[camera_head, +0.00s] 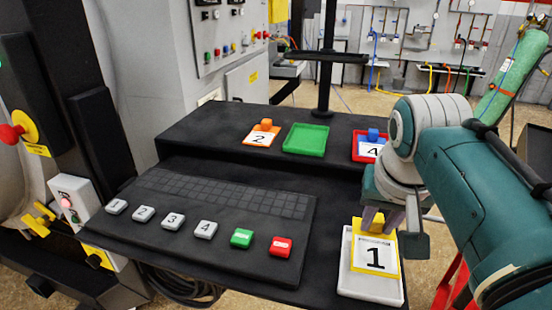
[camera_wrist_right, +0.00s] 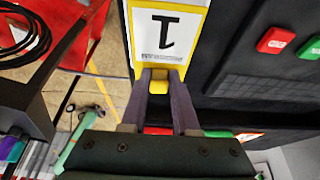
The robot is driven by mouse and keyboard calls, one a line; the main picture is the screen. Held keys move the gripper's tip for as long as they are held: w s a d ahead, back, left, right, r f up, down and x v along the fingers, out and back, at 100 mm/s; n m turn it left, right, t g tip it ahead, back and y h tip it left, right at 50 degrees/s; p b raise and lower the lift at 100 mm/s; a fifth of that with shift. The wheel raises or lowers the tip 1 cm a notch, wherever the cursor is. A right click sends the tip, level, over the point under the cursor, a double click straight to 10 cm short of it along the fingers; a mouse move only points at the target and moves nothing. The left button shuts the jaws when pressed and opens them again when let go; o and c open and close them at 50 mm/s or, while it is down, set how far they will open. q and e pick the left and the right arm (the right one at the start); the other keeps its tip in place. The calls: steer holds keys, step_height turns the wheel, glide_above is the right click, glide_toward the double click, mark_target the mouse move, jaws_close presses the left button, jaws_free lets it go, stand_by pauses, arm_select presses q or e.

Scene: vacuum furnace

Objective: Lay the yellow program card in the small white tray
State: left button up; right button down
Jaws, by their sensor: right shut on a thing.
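The yellow program card (camera_head: 376,258), with a white face and a black 1, is over the far part of the small white tray (camera_head: 370,289). My right gripper (camera_head: 378,220) is shut on the yellow grip block at the card's far end. In the right wrist view the block (camera_wrist_right: 158,83) sits between the two fingers, and the card's face (camera_wrist_right: 165,35) extends away from them. I cannot tell whether the card touches the tray floor. The card covers much of the tray; its near end is bare. My left gripper is not in view.
A green tray (camera_head: 306,139) stands empty on the raised shelf, between an orange card 2 (camera_head: 261,136) and a red tray (camera_head: 357,147) holding a blue card 4 (camera_head: 371,148). A keypad with several buttons (camera_head: 205,229) lies left of the white tray.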

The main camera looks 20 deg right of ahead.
mark_target(375, 239)
steer(key=shift+f+b, duration=0.4)
steer(key=shift+f, duration=1.55)
steer(key=shift+f, duration=0.2)
steer(key=c, duration=0.7)
jaws_free()
steer(key=shift+o, duration=0.2)
steer(key=shift+r, duration=0.1)
